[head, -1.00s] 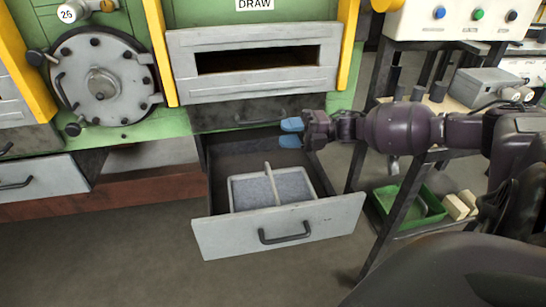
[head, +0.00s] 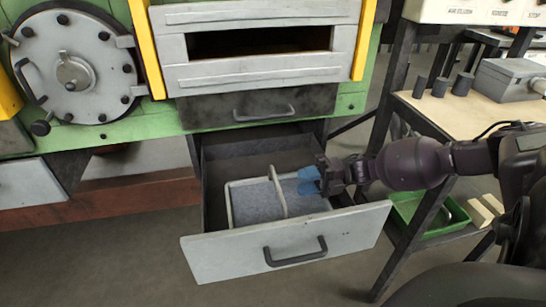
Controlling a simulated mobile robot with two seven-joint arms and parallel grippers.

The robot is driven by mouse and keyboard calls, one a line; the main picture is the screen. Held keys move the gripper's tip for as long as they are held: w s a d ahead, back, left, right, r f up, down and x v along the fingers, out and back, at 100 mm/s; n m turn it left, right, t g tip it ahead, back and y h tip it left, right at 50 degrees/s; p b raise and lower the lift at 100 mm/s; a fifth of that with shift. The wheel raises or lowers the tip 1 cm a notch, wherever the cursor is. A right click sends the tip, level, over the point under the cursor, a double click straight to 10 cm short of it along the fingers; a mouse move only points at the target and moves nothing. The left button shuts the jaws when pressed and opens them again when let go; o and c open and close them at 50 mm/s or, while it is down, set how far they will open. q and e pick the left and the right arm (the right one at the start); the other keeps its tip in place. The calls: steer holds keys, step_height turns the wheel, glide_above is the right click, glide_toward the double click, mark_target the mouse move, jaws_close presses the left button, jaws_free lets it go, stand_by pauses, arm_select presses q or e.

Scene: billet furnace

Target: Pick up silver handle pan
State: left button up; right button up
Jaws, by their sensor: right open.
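The silver handle pan (head: 252,204) is a shallow grey pan lying in the open drawer (head: 285,243). Its thin pale handle (head: 278,192) stands up across the pan, running from back to front. My right gripper (head: 309,181) has blue fingertips and is open and empty. It is to the right of the handle, over the right part of the pan, and hides that part. I cannot tell how high the fingertips are above the pan. My left gripper is not in view.
The drawer's raised front with a dark handle (head: 296,252) stands before the pan. A closed dark drawer (head: 250,106) is above and behind. At the right is a rack with a wooden shelf (head: 440,117) and a green tray (head: 425,218). Grey floor is clear at the front left.

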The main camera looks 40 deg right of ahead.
mark_target(278, 185)
steer(key=shift+b+x, duration=0.55)
steer(key=shift+x, duration=3.2)
steer(key=shift+r, duration=0.1)
jaws_close()
